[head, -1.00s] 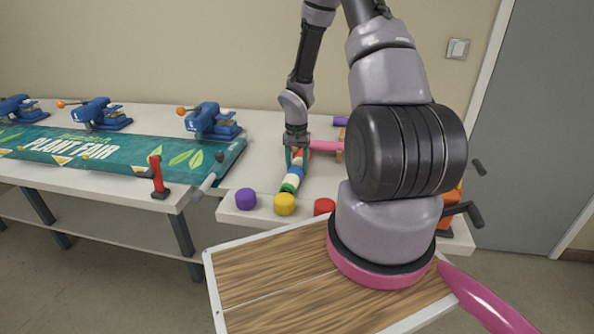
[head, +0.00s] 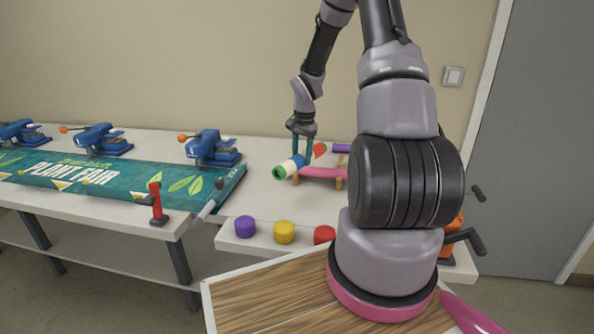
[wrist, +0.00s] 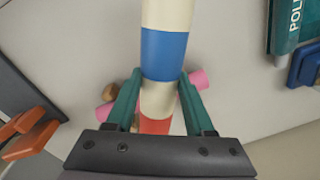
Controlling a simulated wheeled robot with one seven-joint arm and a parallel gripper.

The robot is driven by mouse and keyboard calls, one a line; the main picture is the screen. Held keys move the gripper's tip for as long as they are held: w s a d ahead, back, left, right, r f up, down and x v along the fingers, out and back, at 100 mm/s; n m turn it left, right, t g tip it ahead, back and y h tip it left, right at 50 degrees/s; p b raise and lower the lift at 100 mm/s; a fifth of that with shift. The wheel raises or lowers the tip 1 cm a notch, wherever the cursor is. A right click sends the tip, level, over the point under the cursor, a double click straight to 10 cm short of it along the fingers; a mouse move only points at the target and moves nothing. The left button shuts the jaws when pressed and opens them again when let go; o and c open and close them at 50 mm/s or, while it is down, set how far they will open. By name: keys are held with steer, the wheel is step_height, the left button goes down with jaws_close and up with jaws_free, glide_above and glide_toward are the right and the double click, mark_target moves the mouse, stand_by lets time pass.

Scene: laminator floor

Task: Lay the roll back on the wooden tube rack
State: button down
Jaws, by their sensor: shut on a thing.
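The roll (head: 291,167) is a tube with green, cream, blue and red bands. My gripper (head: 303,158) is shut around it and holds it up off the table, slanting in the head view. In the wrist view the roll (wrist: 165,55) runs up the picture between the two green fingers (wrist: 160,95). The wooden tube rack (head: 339,183) stands just right of and beyond the roll, with a pink tube (head: 322,172) across it. In the wrist view the pink tube (wrist: 191,83) and bits of wood (wrist: 109,94) show behind the roll, partly hidden.
Purple (head: 245,227), yellow (head: 284,232) and red (head: 324,235) round pieces line the table's front edge. A green Plant Fair banner (head: 110,180) and blue clamp-like devices (head: 212,148) are on the left table. My arm hides the right part of the table.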

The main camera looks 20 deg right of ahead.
steer(key=w+d+r+m+t+h, duration=0.2)
steer(key=w+d+r+m, duration=0.2)
steer(key=w+d+m, duration=1)
steer(key=shift+n, duration=0.6)
steer(key=shift+s+d+f, duration=0.1)
steer(key=shift+s+f, duration=0.05)
steer(key=shift+f, duration=1.9)
steer(key=shift+s+d+f, duration=0.1)
steer(key=shift+f, duration=2)
steer(key=shift+s+d+f, duration=0.1)
steer(key=shift+s+f, duration=0.05)
steer(key=shift+f, duration=1.9)
steer(key=shift+c, duration=1)
jaws_free()
steer(key=v, duration=1.1)
steer(key=shift+a, duration=0.2)
